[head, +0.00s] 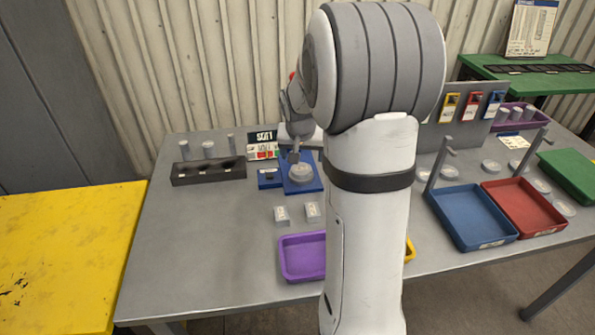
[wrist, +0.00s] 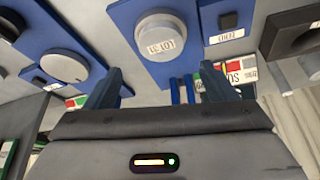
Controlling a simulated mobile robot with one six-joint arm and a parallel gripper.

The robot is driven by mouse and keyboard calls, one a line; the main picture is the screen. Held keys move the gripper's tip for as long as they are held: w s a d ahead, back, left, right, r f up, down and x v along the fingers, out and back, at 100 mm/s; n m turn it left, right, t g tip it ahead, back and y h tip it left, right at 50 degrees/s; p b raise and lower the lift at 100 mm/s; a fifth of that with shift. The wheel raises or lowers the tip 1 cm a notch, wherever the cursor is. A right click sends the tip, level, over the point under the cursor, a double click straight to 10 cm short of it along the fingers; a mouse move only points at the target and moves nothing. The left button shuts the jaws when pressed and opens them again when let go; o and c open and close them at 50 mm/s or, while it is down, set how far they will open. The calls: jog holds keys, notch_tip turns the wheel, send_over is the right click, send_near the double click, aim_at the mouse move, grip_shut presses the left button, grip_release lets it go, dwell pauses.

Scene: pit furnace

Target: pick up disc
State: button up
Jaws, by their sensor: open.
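A pale grey disc (head: 301,172) with a white label sits on a blue plate (head: 304,187) near the middle of the table. In the wrist view the labelled disc (wrist: 163,33) lies just beyond my fingertips, on its blue plate (wrist: 125,14). My gripper (wrist: 160,82) is open, with its two dark fingers apart and nothing visible between them. In the head view my gripper (head: 293,157) is close to the disc's far edge, partly hidden by my arm. A second round grey piece (wrist: 65,66) on blue shows at the left of the wrist view.
A small blue box (head: 269,179) is beside the plate. Two grey blocks (head: 297,213) and a purple tray (head: 302,257) lie in front. Blue (head: 472,216) and red (head: 523,207) trays are right. The table's left front is clear.

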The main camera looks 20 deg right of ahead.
aim_at(301, 168)
jog(key=x, duration=0.5)
jog(key=shift+s+a+f, duration=0.25)
jog(key=shift+a, duration=0.05)
jog(key=shift+c, duration=0.2)
jog(key=shift+r, duration=0.15)
jog(key=c, duration=1.4)
